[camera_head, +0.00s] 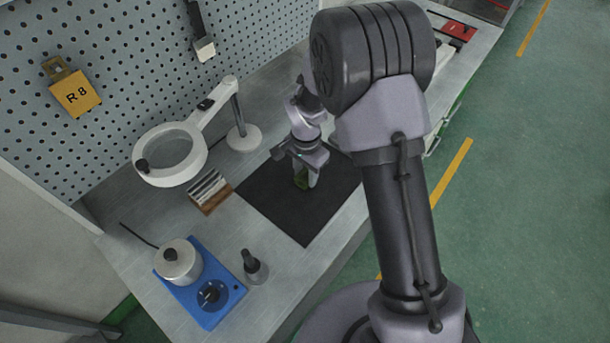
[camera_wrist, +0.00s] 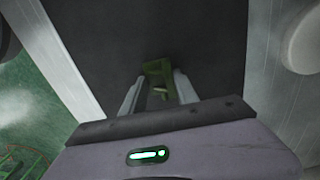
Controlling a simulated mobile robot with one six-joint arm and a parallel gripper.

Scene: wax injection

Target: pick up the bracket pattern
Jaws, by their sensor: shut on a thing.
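The bracket pattern (camera_wrist: 158,68) is a small green piece between the fingertips in the wrist view. It also shows as a small green shape at the fingers in the head view (camera_head: 301,181). My gripper (camera_wrist: 158,90) is shut on it, one finger on each side. It is over the black mat (camera_head: 277,207) on the workbench. I cannot tell whether the bracket pattern touches the mat or is lifted off it. Its lower part is partly hidden by the fingers.
A magnifier lamp (camera_head: 172,183) and a wooden block with metal strips (camera_head: 209,190) stand left of the mat. A blue unit (camera_head: 215,300) with a metal pot (camera_head: 178,262) and a small dark-topped object (camera_head: 254,267) are near the front. A pegboard (camera_head: 110,80) rises behind.

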